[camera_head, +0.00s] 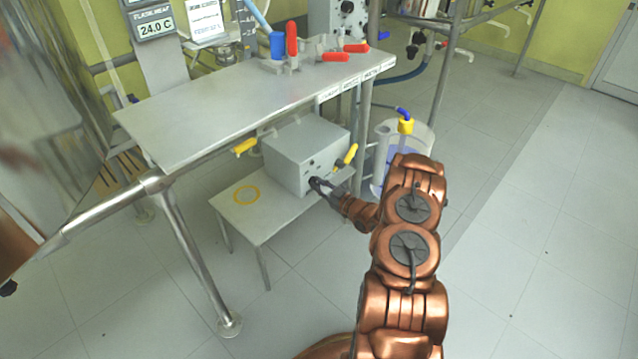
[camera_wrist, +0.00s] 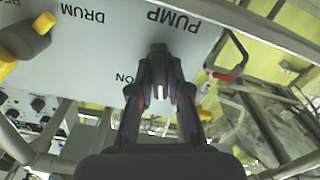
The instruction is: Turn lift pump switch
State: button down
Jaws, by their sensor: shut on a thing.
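The grey control box (camera_head: 296,156) stands on a low shelf under the steel table. In the wrist view its panel (camera_wrist: 104,50) shows upside down, with the words PUMP, DRUM and ON. The pump switch (camera_wrist: 159,62) is a dark knob with a white mark, just below the word PUMP in that view. My gripper (camera_wrist: 160,88) is shut on this knob, one finger on each side. In the head view my gripper (camera_head: 318,186) reaches the front of the box from the right, and the knob is too small to make out.
The steel table top (camera_head: 220,105) hangs over the box. A container with a yellow and blue fitting (camera_head: 404,125) stands to the right. The floor in front is clear.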

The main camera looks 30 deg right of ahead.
jog(key=shift+w+r, duration=0.25)
jog(key=shift+w, duration=0.05)
jog(key=c, duration=1.1)
grip_release()
jog(key=shift+a+f, duration=0.1)
jog(key=shift+s+f, duration=0.1)
jog(key=shift+s, duration=0.1)
jog(key=shift+s+d, duration=0.2)
jog(key=v, duration=1.1)
jog(key=shift+s, duration=0.15)
jog(key=shift+s+d, duration=0.1)
